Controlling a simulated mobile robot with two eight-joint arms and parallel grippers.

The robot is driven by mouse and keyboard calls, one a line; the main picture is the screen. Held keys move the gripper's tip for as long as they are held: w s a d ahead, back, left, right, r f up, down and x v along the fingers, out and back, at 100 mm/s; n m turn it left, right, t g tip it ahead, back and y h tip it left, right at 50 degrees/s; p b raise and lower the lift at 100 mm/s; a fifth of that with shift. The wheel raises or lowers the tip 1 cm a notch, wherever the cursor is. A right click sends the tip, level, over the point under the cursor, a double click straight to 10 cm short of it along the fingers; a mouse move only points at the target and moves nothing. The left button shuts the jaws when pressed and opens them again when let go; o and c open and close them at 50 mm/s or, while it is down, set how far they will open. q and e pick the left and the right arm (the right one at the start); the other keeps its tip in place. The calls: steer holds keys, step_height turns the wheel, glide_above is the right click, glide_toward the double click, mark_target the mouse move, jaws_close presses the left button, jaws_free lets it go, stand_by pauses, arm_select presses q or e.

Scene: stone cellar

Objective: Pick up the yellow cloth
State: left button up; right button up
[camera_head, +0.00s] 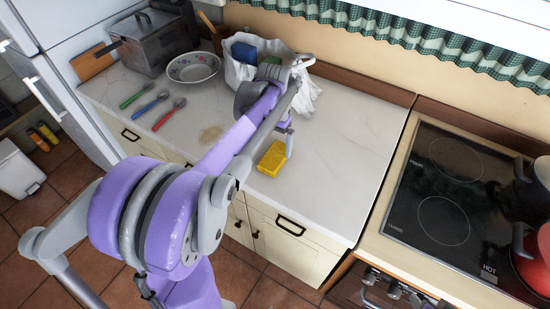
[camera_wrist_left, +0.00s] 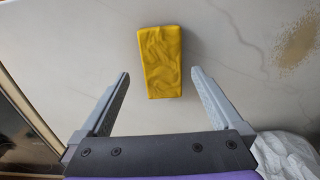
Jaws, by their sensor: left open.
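The yellow cloth (camera_head: 272,158) lies on the white countertop as a small folded block. It also shows in the left wrist view (camera_wrist_left: 161,62), standing out against the pale surface, just beyond the fingertips and between their lines. My left gripper (camera_head: 288,134) is above the counter close to the cloth, partly hidden by its own arm in the head view. In the left wrist view the left gripper (camera_wrist_left: 158,82) is open with nothing between its fingers. My right gripper is not in view.
A white bag (camera_head: 240,73) with a blue item stands behind my arm. A bowl (camera_head: 194,67), metal pot (camera_head: 150,45) and several coloured spoons (camera_head: 150,106) are at left. A brown stain (camera_head: 212,134) marks the counter. The hob (camera_head: 450,190) is at right; the counter between is clear.

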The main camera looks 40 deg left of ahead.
mark_target(275, 156)
arm_select(q)
steer(key=f, duration=0.2)
steer(key=w+f, duration=0.1)
steer(key=f, duration=0.1)
steer(key=shift+a+f, duration=0.2)
steer(key=shift+f, duration=0.45)
steer(key=shift+s, duration=0.1)
steer(key=c, duration=1.2)
steer(key=shift+o, duration=0.2)
steer(key=shift+r, duration=0.1)
